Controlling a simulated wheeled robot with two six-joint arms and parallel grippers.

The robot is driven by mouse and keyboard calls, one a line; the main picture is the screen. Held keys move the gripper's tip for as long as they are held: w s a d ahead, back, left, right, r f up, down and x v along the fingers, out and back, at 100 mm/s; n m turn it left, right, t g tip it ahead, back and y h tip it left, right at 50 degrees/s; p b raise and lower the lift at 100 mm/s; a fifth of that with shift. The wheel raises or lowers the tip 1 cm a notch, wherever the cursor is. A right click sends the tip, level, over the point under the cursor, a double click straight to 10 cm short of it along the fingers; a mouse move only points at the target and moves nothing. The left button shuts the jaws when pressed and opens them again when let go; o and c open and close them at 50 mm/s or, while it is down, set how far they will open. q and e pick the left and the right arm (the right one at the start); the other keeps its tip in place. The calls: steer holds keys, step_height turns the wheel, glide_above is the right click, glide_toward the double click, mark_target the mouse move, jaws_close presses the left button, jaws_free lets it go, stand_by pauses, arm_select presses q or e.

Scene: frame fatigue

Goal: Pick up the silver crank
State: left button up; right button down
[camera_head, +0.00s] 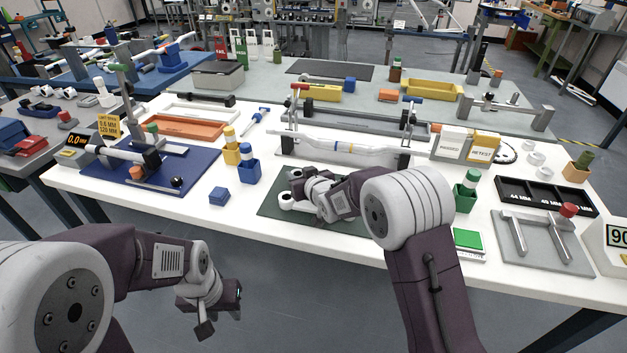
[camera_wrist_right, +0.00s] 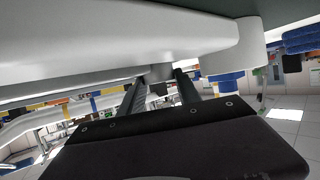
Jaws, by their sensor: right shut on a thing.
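The silver crank (camera_head: 287,203) lies at the dark green mat (camera_head: 268,207) near the front of the white table. It is mostly hidden behind my right arm in the head view. In the right wrist view the silver crank (camera_wrist_right: 110,40) fills the top of the picture, with a round end at the right. My right gripper (camera_wrist_right: 160,82) has its two fingers closed on a part of the crank just under its arm. My left gripper (camera_head: 215,306) hangs in front of the table, away from everything; its finger gap is not clear.
A blue block (camera_head: 219,196) and a blue cup (camera_head: 249,169) with a bottle stand left of the mat. A green bottle in a holder (camera_head: 466,191) and a green-topped box (camera_head: 468,241) are to the right.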

steer(key=shift+r, duration=0.15)
steer(key=shift+r, duration=0.3)
steer(key=r, duration=0.1)
steer(key=r+p, duration=0.1)
steer(key=r, duration=0.2)
steer(key=shift+d+p, duration=0.3)
steer(key=shift+d, duration=0.05)
steer(key=w+d+r+p, duration=0.1)
steer(key=d+r+p, duration=0.4)
steer(key=d, duration=0.6)
steer(key=shift+w+r, duration=0.2)
steer(key=shift+r, duration=0.35)
steer(key=c, duration=1.6)
jaws_free()
jaws_close()
